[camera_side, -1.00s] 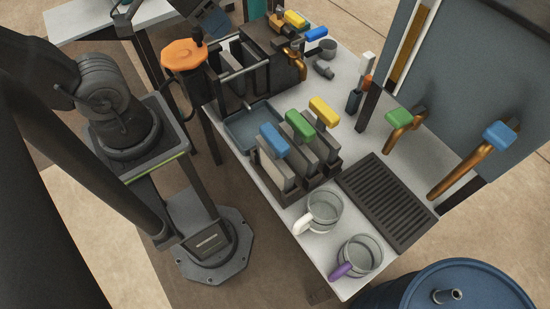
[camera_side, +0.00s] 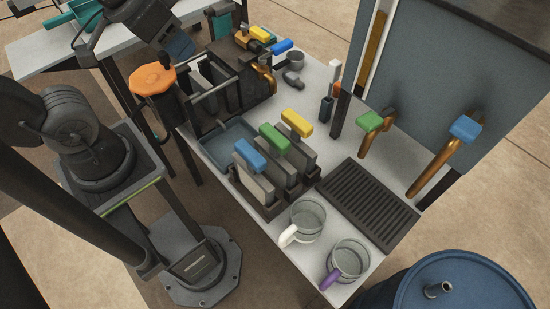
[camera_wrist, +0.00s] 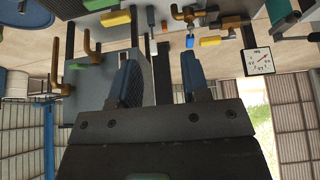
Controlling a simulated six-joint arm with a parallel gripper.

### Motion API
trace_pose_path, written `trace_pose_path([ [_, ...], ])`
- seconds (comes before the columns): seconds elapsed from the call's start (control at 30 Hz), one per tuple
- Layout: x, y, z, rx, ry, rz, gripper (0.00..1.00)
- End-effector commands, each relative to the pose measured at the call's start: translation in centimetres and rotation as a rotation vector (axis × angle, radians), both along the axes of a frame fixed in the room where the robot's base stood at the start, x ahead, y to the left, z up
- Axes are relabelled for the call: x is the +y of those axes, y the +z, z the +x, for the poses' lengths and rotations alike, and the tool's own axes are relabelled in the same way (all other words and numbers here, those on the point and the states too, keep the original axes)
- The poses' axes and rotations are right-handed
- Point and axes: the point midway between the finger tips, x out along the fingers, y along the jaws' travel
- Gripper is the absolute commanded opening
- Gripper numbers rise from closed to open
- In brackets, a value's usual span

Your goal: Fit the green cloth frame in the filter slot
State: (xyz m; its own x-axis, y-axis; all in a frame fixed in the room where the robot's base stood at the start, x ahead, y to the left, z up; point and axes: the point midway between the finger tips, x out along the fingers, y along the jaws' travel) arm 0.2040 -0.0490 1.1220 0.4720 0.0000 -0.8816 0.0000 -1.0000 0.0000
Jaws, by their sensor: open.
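The green cloth frame (camera_side: 275,140) stands upright in a dark rack, between a blue-handled frame (camera_side: 250,155) and a yellow-handled frame (camera_side: 297,122).
A shallow blue-grey tray (camera_side: 222,150) lies between rack and press. A dark grate (camera_side: 370,205) and two mugs (camera_side: 308,220) (camera_side: 348,260) are on the table's near side. Copper taps (camera_side: 372,135) are on the panel at right. A blue drum (camera_side: 470,285) stands at the front.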

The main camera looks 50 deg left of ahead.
Motion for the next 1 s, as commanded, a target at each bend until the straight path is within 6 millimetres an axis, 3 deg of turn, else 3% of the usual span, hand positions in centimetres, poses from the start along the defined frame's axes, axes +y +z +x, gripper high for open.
trace_pose_path([
  [0.17, 0.0, 0.0, 0.0, 0.000, 0.000, 0.000, 0.43],
  [0.3, -0.3, 0.0, 0.4, 0.016, -0.043, 0.016, 0.57],
  [0.37, -0.7, -0.2, 1.0, 0.041, -0.107, 0.039, 0.58],
  [0.57, -3.7, -1.6, 4.6, 0.174, -0.532, 0.177, 0.58],
  [0.73, -7.4, -4.4, 7.6, 0.281, -0.965, 0.286, 0.58],
  [1.0, -11.9, -8.9, 9.9, 0.374, -1.451, 0.373, 0.58],
])
